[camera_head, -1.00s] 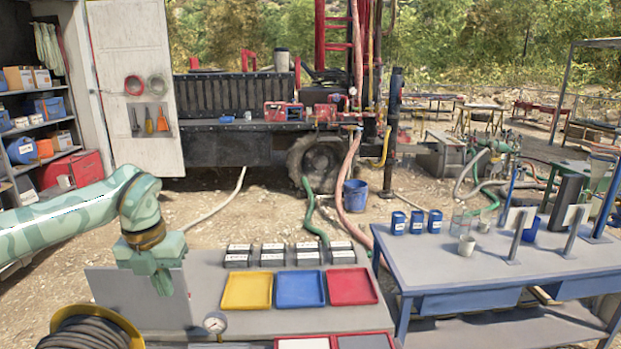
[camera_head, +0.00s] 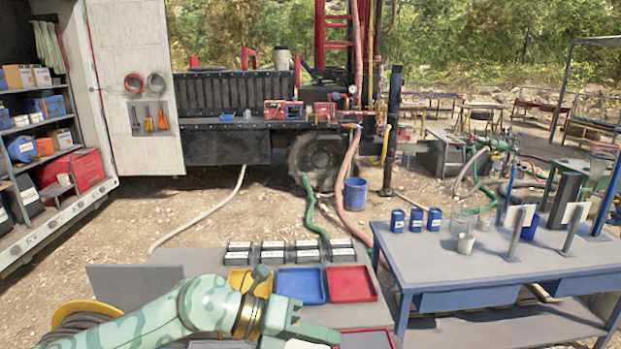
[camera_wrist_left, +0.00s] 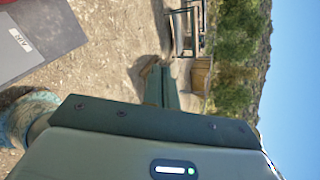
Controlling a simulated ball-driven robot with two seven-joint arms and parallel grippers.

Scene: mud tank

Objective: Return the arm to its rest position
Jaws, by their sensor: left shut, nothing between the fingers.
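My left arm (camera_head: 165,318) comes in from the lower left, low over the front of the grey bench. My left gripper (camera_head: 318,332) is at its end, near the bottom edge of the head view, pointing right. It is shut and holds nothing. It is in front of the blue tray (camera_head: 300,286) and red tray (camera_head: 351,284). My arm hides most of the yellow tray (camera_head: 237,279). In the left wrist view the closed fingers (camera_wrist_left: 163,85) stand out against bare ground. My right gripper is not in view.
Several small labelled black boxes (camera_head: 272,252) stand behind the trays. A hose reel (camera_head: 75,322) is at lower left. A grey upright panel (camera_head: 130,285) is at the bench's left.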

